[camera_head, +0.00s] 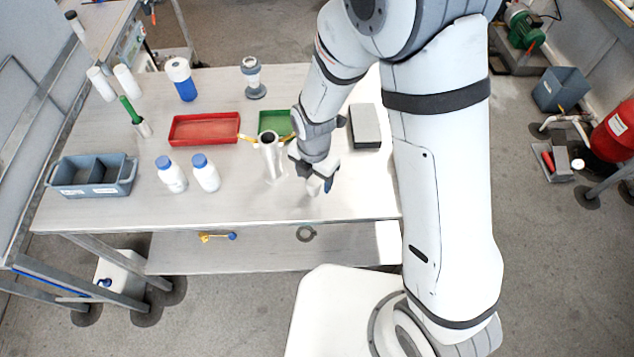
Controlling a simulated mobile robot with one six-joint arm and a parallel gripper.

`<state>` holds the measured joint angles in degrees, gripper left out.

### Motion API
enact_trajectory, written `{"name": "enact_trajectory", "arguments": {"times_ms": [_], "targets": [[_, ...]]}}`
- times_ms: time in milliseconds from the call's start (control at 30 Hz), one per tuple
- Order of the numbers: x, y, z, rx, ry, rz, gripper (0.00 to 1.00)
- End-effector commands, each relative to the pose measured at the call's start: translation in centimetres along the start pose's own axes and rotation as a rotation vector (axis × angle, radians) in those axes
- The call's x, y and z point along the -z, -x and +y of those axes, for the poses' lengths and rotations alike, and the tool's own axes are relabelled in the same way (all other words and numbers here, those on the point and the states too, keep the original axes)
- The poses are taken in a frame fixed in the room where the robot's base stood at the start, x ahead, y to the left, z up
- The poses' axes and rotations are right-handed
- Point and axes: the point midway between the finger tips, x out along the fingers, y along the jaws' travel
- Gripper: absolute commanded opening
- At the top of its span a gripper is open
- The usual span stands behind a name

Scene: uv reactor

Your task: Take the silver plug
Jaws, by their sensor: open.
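My gripper (321,189) is open and hangs low over the right part of the steel table (235,207), pointing down. Nothing shows between its fingers. Just left of it stands an upright silver cylinder (269,160) with a round, dark-looking top and yellow parts beside its upper end. The cylinder and gripper look close together; I cannot tell if they touch. I cannot clearly pick out a separate silver plug. My wrist and forearm cover part of the table behind the gripper.
A red tray (204,142), a green tray (274,122) and a grey box (365,139) lie behind. Two blue-capped white bottles (171,186) and a grey divided caddy (135,178) stand left. The front table strip is clear.

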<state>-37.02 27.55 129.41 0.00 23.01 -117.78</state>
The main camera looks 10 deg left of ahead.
Motion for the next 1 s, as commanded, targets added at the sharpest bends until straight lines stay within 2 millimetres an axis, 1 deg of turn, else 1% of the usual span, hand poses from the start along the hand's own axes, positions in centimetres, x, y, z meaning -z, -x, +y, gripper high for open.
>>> {"name": "enact_trajectory", "arguments": {"times_ms": [200, 800, 1000], "targets": [[0.02, -0.05, 0.01, 0.0, 0.0, 0.0, 0.62], [0.06, -0.02, 0.04, 0.0, 0.001, 0.0, 0.14], [0.07, 0.02, 0.05, 0.0, 0.002, 0.0, 0.14]]}}
